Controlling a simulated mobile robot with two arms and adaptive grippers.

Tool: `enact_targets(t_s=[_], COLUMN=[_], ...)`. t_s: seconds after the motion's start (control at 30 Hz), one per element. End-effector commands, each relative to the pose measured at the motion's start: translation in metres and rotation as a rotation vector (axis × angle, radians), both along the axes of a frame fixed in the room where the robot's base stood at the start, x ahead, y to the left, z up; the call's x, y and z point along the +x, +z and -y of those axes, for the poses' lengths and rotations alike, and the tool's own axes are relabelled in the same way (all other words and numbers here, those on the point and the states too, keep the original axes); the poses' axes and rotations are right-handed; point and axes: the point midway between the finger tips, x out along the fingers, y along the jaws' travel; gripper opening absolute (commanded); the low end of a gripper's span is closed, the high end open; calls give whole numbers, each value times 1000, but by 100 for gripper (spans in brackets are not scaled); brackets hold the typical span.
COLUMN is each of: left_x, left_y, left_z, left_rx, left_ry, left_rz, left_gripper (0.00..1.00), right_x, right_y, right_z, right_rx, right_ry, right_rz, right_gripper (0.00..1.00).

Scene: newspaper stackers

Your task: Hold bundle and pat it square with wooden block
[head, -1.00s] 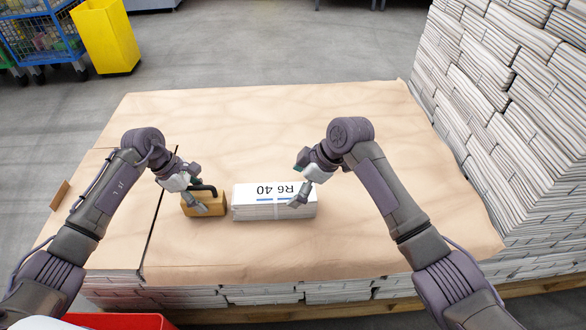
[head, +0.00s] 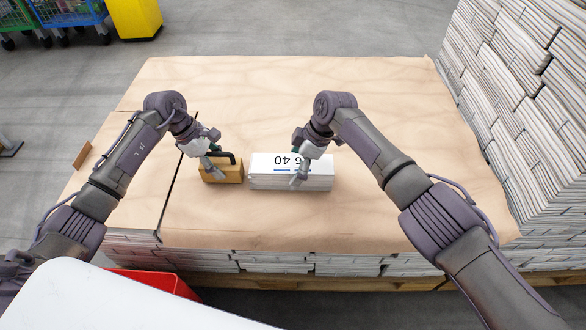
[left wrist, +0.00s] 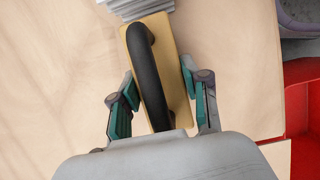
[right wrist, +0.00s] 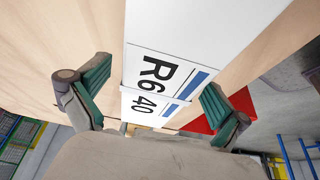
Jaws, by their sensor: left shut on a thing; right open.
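The wooden block (head: 234,175) with a black curved handle lies flat on the tan-sheeted stack, left of the bundle. My left gripper (head: 216,166) is shut on the block; in the left wrist view its green-padded fingers stand either side of the block (left wrist: 183,60). The white-wrapped bundle (head: 318,182), with a printed top label, lies flat with a narrow gap to the block. My right gripper (head: 298,168) is open over the bundle, one finger at its near side. In the right wrist view its fingers flank the bundle (right wrist: 200,35), marked "R6 40".
The tan sheet (head: 390,100) has free room behind the bundle. Tall newspaper stacks (head: 520,110) stand at the right. A red container (head: 155,282) is at the near left. A yellow bin (head: 135,18) stands on the floor at the far left.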

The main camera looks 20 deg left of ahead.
Motion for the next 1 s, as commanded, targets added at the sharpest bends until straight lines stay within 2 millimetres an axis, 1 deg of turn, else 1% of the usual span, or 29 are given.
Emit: enact_targets(t_s=[0.1,0.2,0.33,0.57,0.6,0.67,1.0], left_x=[0,0,0,0,0,0,0], left_y=[1,1,1,1,1,1,1], left_z=[0,0,0,0,0,0,0], left_rx=[-1,-1,-1,-1,-1,-1,-1], left_ry=[0,0,0,0,0,0,0], left_rz=[1,1,1,1,1,1,1], left_gripper=[1,1,1,1,1,1,1], right_x=[-1,-2,-2,-2,-2,-2,-2], right_y=[-12,-18,-22,-22,-22,-22,-22], right_z=[-5,-8,-9,-9,-9,-9,-9], right_rx=[0,0,0,0,0,0,0], right_ry=[-1,-1,-1,0,0,0,-1], right_rz=[-1,-1,1,1,1,1,1], right_gripper=[100,100,100,100,97,87,30])
